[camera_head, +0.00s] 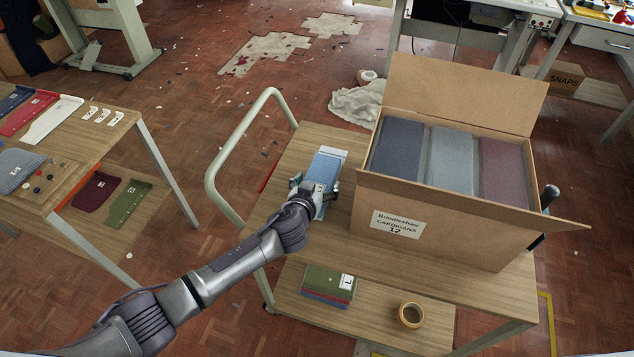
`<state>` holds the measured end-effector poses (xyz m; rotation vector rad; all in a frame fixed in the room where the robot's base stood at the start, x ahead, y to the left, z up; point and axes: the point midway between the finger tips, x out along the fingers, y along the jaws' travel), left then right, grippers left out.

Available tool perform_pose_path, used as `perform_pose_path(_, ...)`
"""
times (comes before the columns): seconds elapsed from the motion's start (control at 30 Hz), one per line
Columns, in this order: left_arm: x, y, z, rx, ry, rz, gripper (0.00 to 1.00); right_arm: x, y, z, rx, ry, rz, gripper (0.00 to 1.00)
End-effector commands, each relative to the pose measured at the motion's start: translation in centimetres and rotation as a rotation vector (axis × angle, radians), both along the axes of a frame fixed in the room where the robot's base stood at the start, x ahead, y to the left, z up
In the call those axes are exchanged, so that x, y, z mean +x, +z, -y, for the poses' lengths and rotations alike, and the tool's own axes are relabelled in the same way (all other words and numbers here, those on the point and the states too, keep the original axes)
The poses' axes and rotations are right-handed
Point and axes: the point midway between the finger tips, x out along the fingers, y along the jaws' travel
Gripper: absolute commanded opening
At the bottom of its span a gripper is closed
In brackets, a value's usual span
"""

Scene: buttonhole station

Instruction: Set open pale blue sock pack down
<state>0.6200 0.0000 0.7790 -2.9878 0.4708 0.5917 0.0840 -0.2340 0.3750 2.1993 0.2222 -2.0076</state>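The pale blue sock pack (325,168) is at the left part of the wooden trolley top, left of the cardboard box. A whitish strip shows at its far end. My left gripper (317,190) is at the pack's near end, with dark finger parts to either side of it. The gripper hides that end, so I cannot tell whether the fingers press on the pack or stand clear. I also cannot tell whether the pack lies flat on the trolley or is just above it. My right gripper is not seen.
An open cardboard box (440,215) of folded garments fills the trolley's right side. The trolley's bare wood (300,235) shows at the left front. A pale tubular handle (215,165) rises at its left. Folded packs (328,285) and a tape roll (411,315) sit on the lower shelf.

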Motion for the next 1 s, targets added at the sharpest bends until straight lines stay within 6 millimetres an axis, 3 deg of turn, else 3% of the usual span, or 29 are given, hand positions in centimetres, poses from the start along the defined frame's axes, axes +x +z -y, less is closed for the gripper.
perform_pose_path(0.47,0.0,0.7,0.0,0.003,-0.001,0.001,1.00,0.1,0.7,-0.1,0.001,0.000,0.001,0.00)
perform_pose_path(1.0,-8.7,4.0,-2.8,-0.001,-0.001,-0.001,1.00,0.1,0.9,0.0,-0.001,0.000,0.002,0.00)
